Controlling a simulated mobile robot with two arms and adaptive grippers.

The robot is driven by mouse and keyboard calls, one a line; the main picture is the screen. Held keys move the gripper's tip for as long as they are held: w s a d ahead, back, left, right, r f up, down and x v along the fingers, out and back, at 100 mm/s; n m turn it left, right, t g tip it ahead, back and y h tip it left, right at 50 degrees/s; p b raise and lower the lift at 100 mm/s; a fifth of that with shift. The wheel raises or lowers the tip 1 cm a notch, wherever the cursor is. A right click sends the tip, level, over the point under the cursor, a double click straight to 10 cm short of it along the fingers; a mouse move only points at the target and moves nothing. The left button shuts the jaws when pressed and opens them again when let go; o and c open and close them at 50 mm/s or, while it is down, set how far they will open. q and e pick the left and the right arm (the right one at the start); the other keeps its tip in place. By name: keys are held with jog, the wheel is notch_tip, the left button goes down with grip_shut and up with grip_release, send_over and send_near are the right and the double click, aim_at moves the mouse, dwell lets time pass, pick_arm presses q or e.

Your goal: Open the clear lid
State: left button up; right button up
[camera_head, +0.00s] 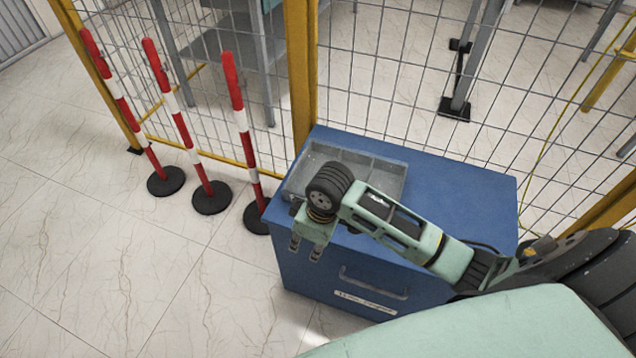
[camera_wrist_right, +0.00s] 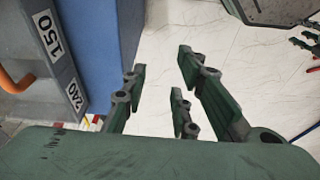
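A grey tray-like box (camera_head: 378,172) with inner dividers sits on top of the blue cabinet (camera_head: 465,200) in the head view. I cannot make out a clear lid on it. My right arm reaches across the cabinet top from the right and partly hides the box. My right gripper (camera_head: 305,249) points down just past the cabinet's front left corner. In the right wrist view the right gripper (camera_wrist_right: 160,68) has its fingers apart with nothing between them. Dark green finger-like parts at that view's right edge may be my left gripper, only partly shown.
In the wrist view a grey block (camera_wrist_right: 45,75) with number labels and an orange handle (camera_wrist_right: 14,82) stand at the left. Several red-and-white posts (camera_head: 180,118) stand left of the cabinet. A wire fence (camera_head: 400,75) runs behind it. The floor at front left is clear.

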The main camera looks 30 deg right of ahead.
jog(key=shift+g+h, duration=0.8)
jog(key=w+d+r, duration=0.3)
jog(key=d, duration=0.1)
jog(key=w+d+r, duration=0.3)
jog(key=d+r, duration=0.1)
jog(key=w+d+r, duration=0.3)
jog(key=w+d, duration=0.1)
jog(key=shift+w+d+r, duration=0.1)
jog(key=shift+d+r, duration=0.3)
jog(key=shift+d+f, duration=0.1)
jog(key=shift+d, duration=0.05)
notch_tip(320, 180, down, 7)
jog(key=shift+f, duration=0.15)
grip_shut()
